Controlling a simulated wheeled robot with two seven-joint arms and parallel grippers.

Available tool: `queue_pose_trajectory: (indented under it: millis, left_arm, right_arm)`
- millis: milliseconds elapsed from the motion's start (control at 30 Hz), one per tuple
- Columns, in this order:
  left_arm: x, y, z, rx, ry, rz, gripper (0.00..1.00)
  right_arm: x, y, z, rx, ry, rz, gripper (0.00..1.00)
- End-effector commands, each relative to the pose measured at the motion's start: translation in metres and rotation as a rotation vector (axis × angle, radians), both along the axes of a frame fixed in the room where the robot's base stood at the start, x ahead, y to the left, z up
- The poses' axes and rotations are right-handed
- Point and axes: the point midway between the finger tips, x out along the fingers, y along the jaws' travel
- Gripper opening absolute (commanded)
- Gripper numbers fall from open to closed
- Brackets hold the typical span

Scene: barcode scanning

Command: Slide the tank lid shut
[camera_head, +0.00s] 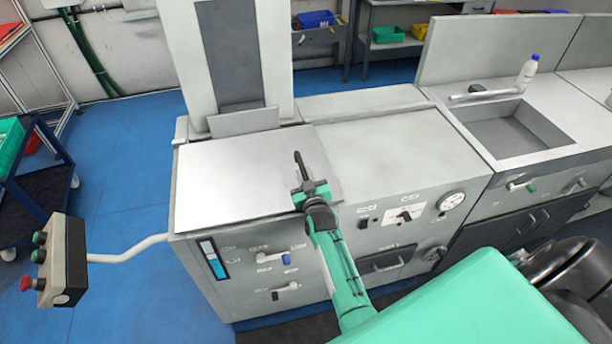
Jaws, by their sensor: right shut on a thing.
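The tank lid (235,180) is a flat light-grey panel lying level over the left part of the grey machine top. A slim dark handle (301,164) stands near the lid's right edge. My right gripper (304,186), on a green arm from the bottom right, is at this handle and shut on it. The fingers are small and partly hidden by the wrist. No opening into the tank shows. My left gripper is out of view.
A tall grey column (238,60) stands behind the lid. A button box (62,260) juts out on a white arm at the left. A sink (505,130) and a white bottle (528,70) are at the right. Knobs and a gauge (451,200) line the machine's front.

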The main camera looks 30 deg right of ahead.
Motion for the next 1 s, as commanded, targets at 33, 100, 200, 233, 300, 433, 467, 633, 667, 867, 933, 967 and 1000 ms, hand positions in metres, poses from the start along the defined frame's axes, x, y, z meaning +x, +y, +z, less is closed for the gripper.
queue_pose_trajectory:
  millis: [33,100,200,233,300,433,467,633,667,867,933,967,1000]
  left_arm:
    - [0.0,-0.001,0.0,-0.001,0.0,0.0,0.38]
    - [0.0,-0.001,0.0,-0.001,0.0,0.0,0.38]
    - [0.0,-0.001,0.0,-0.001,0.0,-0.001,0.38]
    - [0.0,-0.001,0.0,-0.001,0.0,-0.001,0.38]
    - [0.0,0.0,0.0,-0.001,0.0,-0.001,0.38]
    - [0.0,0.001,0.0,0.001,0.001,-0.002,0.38]
    - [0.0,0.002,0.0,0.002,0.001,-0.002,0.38]
    - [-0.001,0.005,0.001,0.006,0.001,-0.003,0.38]
    - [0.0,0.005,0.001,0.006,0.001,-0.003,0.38]
    - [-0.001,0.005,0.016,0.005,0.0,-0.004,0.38]
    - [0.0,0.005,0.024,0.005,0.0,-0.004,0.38]
    - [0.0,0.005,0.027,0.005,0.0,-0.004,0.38]
    - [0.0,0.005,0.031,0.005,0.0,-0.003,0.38]
  right_arm:
    - [0.0,0.003,0.0,0.0,0.001,0.004,0.0]
    - [0.001,0.003,0.0,0.001,0.001,0.004,0.0]
    - [0.0,0.004,-0.001,0.001,0.001,0.005,0.0]
    - [0.001,0.004,-0.001,0.001,0.001,0.005,0.0]
    - [0.001,0.004,-0.001,0.002,0.0,0.005,0.3]
    - [0.0,0.003,0.0,0.002,0.0,0.004,0.38]
    - [0.0,0.003,0.0,0.002,0.0,0.003,0.38]
    - [0.0,0.002,0.0,0.002,0.0,0.003,0.38]
    - [-0.001,0.002,0.0,0.002,0.0,0.003,0.38]
    - [-0.021,0.008,0.002,0.003,0.004,0.003,0.38]
    - [-0.034,0.011,0.003,0.003,0.003,0.003,0.38]
    - [-0.04,0.013,0.003,0.003,0.004,0.003,0.38]
    - [-0.049,0.015,0.004,0.003,0.004,0.004,0.38]
